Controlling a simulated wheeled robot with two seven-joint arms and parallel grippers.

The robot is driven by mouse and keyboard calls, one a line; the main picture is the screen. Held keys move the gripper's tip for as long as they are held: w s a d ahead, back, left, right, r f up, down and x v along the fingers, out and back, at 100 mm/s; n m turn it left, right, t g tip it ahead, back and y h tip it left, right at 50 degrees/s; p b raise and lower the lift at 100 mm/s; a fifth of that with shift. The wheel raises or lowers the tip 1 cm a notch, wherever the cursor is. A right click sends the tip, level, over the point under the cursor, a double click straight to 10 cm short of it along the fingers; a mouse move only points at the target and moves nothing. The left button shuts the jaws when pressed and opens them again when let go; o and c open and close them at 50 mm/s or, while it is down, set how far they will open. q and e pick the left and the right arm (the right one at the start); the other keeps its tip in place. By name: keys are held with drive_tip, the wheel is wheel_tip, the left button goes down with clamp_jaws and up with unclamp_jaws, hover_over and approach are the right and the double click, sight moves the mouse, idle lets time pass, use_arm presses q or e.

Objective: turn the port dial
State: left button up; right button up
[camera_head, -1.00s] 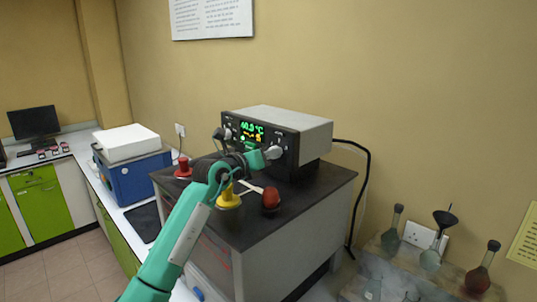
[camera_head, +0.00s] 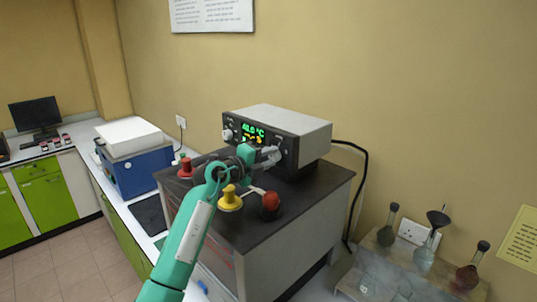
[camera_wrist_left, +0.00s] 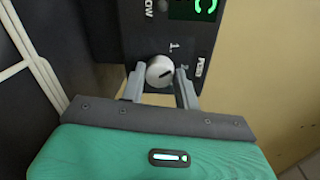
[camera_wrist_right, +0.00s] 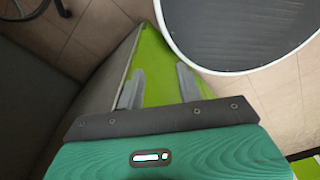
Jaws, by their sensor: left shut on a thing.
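The port dial (camera_wrist_left: 160,71) is a round light-grey knob with a dark pointer line, on the dark front panel of a grey instrument (camera_head: 290,125). In the left wrist view the numbers 1 and 2 show above and to the right of it. My left gripper (camera_head: 272,156) is at the right part of the panel, its fingers on both sides of the dial and shut on it. The fingers also show in the left wrist view (camera_wrist_left: 160,85). In the head view the gripper mostly hides the dial. My right gripper (camera_wrist_right: 160,78) is open and empty, seen only in its wrist view.
The instrument stands on a dark-topped cabinet (camera_head: 250,232). A blue box (camera_head: 140,172) is to the left. Several flasks stand on a shelf at right.

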use_arm(q)
drive_tip(key=n, duration=0.4)
drive_tip(key=shift+f+n, duration=0.1)
drive_tip(key=shift+n, duration=0.2)
idle(0.4)
drive_tip(key=o, duration=1)
drive_tip(key=shift+c, duration=0.2)
drive_tip(key=shift+a, duration=0.1)
